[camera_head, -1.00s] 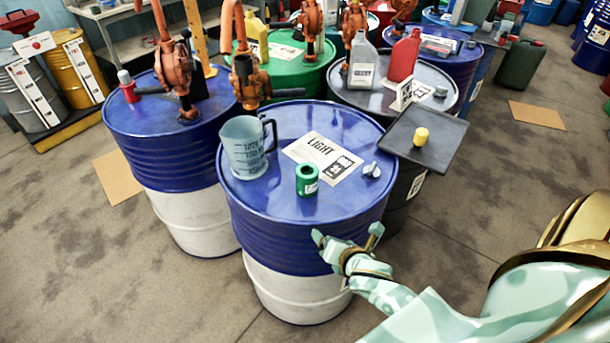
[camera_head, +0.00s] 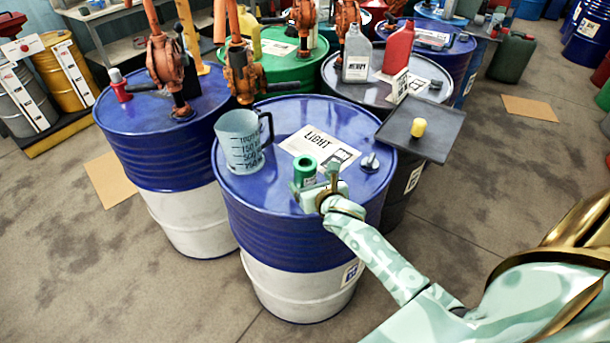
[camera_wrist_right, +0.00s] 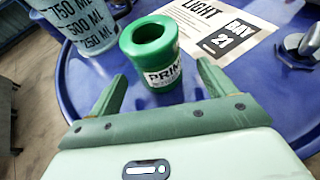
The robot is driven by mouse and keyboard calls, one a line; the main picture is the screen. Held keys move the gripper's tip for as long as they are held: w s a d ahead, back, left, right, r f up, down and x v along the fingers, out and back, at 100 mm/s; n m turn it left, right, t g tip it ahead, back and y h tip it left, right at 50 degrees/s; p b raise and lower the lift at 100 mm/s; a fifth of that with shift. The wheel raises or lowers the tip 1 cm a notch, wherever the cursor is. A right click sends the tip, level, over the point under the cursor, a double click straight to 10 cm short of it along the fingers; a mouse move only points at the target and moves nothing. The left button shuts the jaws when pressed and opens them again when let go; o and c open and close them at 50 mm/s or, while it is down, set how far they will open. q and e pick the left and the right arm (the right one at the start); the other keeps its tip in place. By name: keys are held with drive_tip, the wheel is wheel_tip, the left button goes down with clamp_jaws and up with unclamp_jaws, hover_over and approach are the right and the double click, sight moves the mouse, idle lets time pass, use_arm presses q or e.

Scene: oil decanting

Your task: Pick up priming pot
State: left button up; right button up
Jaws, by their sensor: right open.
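The priming pot is a small green cup (camera_head: 305,170) standing upright on the front part of the blue drum top (camera_head: 238,191). In the right wrist view the pot (camera_wrist_right: 151,50) shows a white label reading "PRIM" and an open round mouth. My right gripper (camera_head: 318,188) is at the drum's front edge, just in front of the pot. In the wrist view its two fingers (camera_wrist_right: 160,98) are spread, pointing toward the pot, with nothing between them at their base. The pot stands a little beyond, roughly between the fingertips. My left gripper is not in view.
A clear measuring jug (camera_head: 240,142) stands left of the pot. A "LIGHT" sheet (camera_head: 318,145) lies behind it, and a grey cap-like part (camera_head: 370,162) is at the right. A dark tray (camera_head: 440,135) with a yellow piece (camera_head: 418,127) juts out at the right.

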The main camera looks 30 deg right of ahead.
sight(305, 177)
drive_tip(key=b+x, duration=0.1)
drive_tip(key=x, duration=0.3)
drive_tip(key=shift+w+a+f, duration=0.1)
drive_tip(key=shift+w+f, duration=0.2)
drive_tip(key=shift+s+r, duration=0.1)
drive_tip(key=c, duration=1.3)
drive_tip(key=shift+r, duration=0.1)
